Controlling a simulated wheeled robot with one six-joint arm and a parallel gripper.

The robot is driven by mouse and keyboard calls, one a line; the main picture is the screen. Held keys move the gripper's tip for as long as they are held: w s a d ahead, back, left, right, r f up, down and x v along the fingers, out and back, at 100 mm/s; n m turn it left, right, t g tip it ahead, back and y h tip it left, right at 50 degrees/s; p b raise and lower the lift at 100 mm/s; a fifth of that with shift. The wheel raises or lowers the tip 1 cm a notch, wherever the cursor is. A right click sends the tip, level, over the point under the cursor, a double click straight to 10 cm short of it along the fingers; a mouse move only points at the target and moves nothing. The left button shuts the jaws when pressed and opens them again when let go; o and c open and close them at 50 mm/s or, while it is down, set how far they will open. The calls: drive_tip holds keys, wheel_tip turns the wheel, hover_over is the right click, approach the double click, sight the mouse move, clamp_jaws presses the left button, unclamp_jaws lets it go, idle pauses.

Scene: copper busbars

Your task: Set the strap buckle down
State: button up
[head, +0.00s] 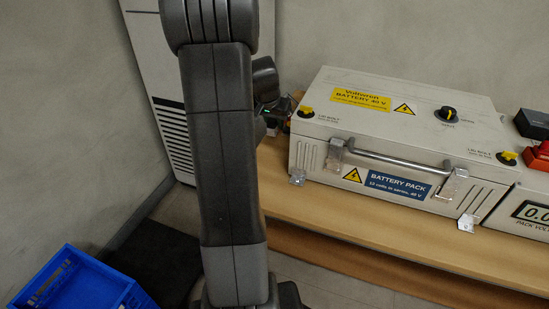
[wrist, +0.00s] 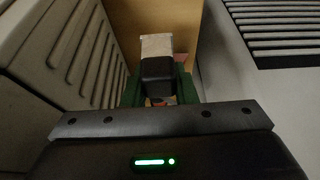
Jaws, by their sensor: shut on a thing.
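My gripper (wrist: 160,92) is shut on a dark, blocky piece, which I take to be the strap buckle (wrist: 157,76). It shows between two green finger parts in the wrist view. A pale, flat piece (wrist: 157,44) shows just beyond the dark block; I cannot tell whether it is joined to it. In the head view my gripper (head: 276,116) is small and partly hidden behind my arm, at the left end of the wooden bench, beside the battery pack. The buckle cannot be made out there. I cannot tell whether it touches the bench.
The beige battery pack (head: 375,140) stands on the wooden bench (head: 400,243), close beside my gripper. A vented pale cabinet (head: 150,60) stands on the other side, leaving a narrow gap. A blue crate (head: 80,282) is at lower left. The bench front is clear.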

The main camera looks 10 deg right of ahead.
sight(271, 133)
wheel_tip(271, 133, down, 10)
drive_tip(key=b, duration=0.2)
drive_tip(key=shift+r+b, duration=0.2)
drive_tip(key=shift+b, duration=0.2)
drive_tip(key=shift+f, duration=0.15)
drive_tip(key=o, duration=1)
drive_tip(key=shift+r, duration=0.35)
drive_tip(key=p+v, duration=0.3)
drive_tip(key=v, duration=0.8)
drive_tip(key=shift+s+r, duration=0.15)
drive_tip(key=shift+r, duration=0.15)
